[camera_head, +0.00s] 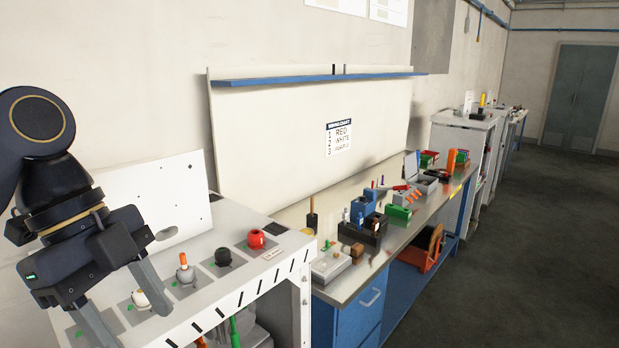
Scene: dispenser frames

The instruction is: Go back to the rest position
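My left gripper (138,327) comes in from the left, over the near end of a white dispenser bench (199,318). Further along the bench stand an orange-topped grey knob (185,272), a black knob (223,257) and a red knob (256,239). My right gripper is not in view.
A white panel (160,205) stands behind the knobs. To the right, a metal-topped workbench (345,288) with a blue drawer (371,299) carries several small boxes and tools. A wall board (290,140) with a colour list is behind it. The grey floor (530,250) at right is clear.

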